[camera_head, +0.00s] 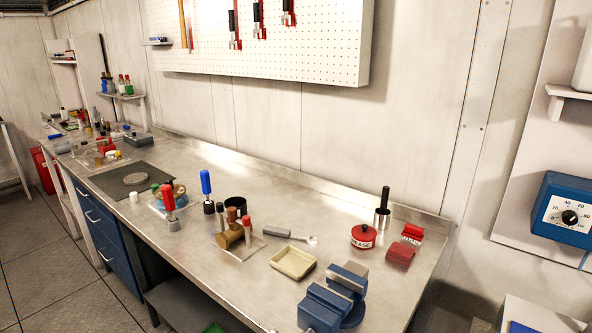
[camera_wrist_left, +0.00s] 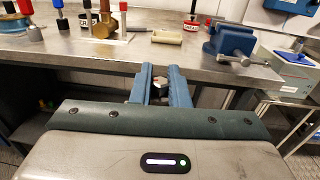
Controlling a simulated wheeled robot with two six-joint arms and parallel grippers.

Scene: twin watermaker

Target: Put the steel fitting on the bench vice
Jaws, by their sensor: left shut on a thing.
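The blue bench vice (camera_head: 325,304) stands at the front right of the steel bench, and its jaws show at the near edge of the head view. In the left wrist view the vice (camera_wrist_left: 228,40) is at the upper right, with its handle pointing toward me. My left gripper (camera_wrist_left: 160,84) shows only in the left wrist view. Its blue fingers are shut on a small pale metallic piece (camera_wrist_left: 161,82), likely the steel fitting, mostly hidden between them. The gripper appears in front of the bench edge, left of the vice and apart from it. My right gripper is in neither view.
A cream tray (camera_head: 293,263), a spanner (camera_head: 289,236) and a brass fitting (camera_head: 229,236) lie left of the vice. A red tin (camera_head: 363,236) and red blocks (camera_head: 405,247) stand behind it. The bench's front edge (camera_wrist_left: 115,66) crosses behind my fingers.

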